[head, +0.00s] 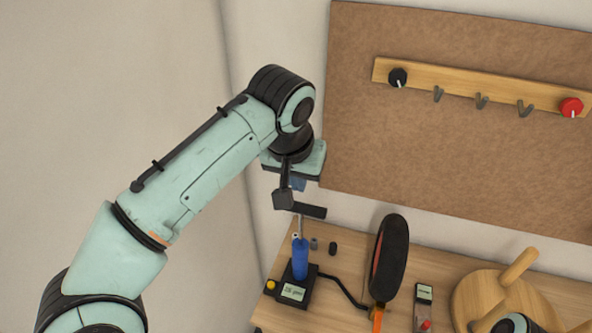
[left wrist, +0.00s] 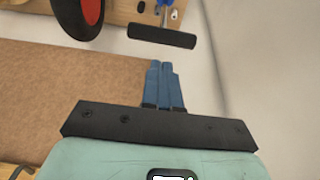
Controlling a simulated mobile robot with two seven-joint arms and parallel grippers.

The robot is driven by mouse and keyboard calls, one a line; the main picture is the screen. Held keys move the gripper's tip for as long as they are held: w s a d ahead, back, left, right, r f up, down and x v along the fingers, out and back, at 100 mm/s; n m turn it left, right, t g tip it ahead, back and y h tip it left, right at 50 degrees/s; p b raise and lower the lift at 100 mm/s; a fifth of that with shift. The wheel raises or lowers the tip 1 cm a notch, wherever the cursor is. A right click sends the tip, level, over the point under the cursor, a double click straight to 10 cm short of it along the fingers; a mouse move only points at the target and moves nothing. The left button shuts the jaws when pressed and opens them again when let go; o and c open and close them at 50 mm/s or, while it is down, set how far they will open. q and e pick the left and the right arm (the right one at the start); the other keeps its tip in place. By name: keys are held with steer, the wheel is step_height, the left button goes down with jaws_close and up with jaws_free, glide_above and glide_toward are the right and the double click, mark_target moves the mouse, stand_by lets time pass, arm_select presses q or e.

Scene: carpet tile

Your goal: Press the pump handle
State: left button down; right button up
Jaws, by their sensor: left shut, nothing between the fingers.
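The pump stands on the wooden bench with a blue cylinder (head: 300,258) on a black base with a small display. A thin metal rod rises from it to a black bar handle (head: 311,210), which is up, well above the cylinder. The handle (left wrist: 162,36) also shows in the left wrist view, lying crosswise beyond my fingertips. My left gripper (head: 297,184) is above the handle, with its blue fingers together and empty. Its fingers (left wrist: 163,64) show a gap to the handle in the left wrist view.
A black and red paddle-shaped thing (head: 390,258) stands right of the pump, joined by a cable. Further right are a small switch box (head: 423,303) and a round wooden piece (head: 490,298). A brown board (head: 450,150) with a hook rail (head: 460,88) is behind.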

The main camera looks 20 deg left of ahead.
arm_select(q)
steer(key=b, duration=0.1)
glide_above(300, 239)
steer(key=f, duration=0.6)
steer(key=shift+s+f, duration=0.15)
steer(key=shift+s, duration=0.15)
arm_select(e)
steer(key=shift+s+f, duration=1)
steer(key=shift+f, duration=0.15)
arm_select(q)
steer(key=shift+w, duration=0.1)
step_height(300, 239, down, 13)
steer(key=b, duration=0.7)
arm_select(e)
steer(key=s+f, duration=0.4)
steer(key=f, duration=0.3)
steer(key=shift+s+f+g, duration=0.15)
steer(key=shift+f+g, duration=0.25)
steer(key=shift+r, duration=0.1)
